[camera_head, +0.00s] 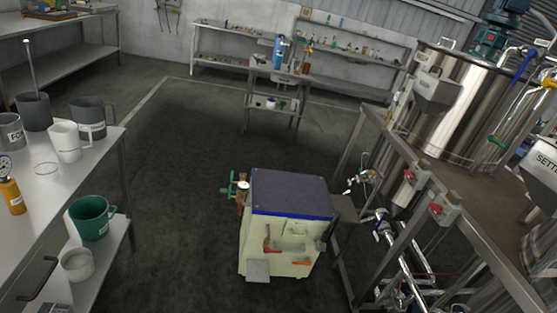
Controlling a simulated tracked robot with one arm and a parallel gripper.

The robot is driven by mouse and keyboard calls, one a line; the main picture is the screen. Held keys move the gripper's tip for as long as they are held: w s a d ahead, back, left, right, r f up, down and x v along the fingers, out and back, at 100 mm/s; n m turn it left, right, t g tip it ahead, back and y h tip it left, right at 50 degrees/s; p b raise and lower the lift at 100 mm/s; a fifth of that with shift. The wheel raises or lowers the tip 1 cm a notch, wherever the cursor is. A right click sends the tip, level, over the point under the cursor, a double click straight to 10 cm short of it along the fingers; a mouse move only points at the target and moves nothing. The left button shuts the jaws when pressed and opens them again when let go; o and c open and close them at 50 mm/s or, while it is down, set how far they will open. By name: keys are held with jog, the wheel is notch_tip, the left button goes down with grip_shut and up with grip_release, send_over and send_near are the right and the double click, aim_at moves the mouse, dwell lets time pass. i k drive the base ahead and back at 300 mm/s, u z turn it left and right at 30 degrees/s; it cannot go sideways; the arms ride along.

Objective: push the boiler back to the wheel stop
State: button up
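The boiler is most likely the boxy cream cabinet (279,245) with a dark blue-grey top (290,191), standing on the dark floor at the lower middle. Its near face carries red and orange handles and a grey plate (257,270). A green valve (229,186) sticks out at its left side. Its base and any wheels are hard to make out. I cannot pick out a wheel stop. My gripper does not show in this view.
A steel bench (50,195) with jugs, a green bucket (91,218) and a grey pot (77,264) stands at left. A metal frame with pipes and a steel tank (470,100) stands at right, close to the cabinet. Open floor (185,150) lies behind and left.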

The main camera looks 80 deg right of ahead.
aim_at(274, 197)
jog(key=u, duration=0.1)
jog(key=i, duration=1.45)
jog(key=z, duration=3.65)
jog(key=i, duration=1.25)
jog(key=u, duration=0.05)
